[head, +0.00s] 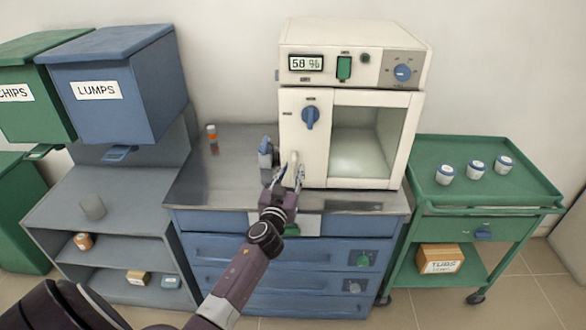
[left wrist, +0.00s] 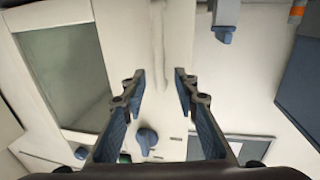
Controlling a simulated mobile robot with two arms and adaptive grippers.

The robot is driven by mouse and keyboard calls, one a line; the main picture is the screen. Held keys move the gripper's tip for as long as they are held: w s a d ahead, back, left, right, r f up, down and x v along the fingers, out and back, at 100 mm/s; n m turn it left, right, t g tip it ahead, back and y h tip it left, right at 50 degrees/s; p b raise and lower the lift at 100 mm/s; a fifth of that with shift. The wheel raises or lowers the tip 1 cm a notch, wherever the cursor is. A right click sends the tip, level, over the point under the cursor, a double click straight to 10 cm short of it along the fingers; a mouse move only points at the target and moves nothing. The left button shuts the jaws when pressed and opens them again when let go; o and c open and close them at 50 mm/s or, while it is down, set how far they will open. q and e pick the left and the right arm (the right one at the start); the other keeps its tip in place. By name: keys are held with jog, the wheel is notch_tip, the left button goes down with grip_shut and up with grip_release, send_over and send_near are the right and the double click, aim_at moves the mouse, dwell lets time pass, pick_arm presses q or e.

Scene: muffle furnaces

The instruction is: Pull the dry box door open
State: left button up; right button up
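The white dry box (head: 318,130) stands on the metal counter under a unit whose display reads 58 %. Its front has a plain left part with a blue knob (head: 310,116) and a window (head: 358,142) on the right. The door looks shut. A pale upright handle (head: 293,160) is low on the left part, partly hidden by my gripper. My left gripper (head: 286,178) is at this handle. In the left wrist view, my left gripper (left wrist: 159,74) has its fingers apart, with the pale front between and beyond them; contact cannot be told. My right gripper is out of view.
A green cart (head: 446,195) with several white jars is at the right. Blue drawers (head: 225,248) are below.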

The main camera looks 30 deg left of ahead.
pick_arm(q)
jog(key=shift+x, duration=0.85)
grip_shut()
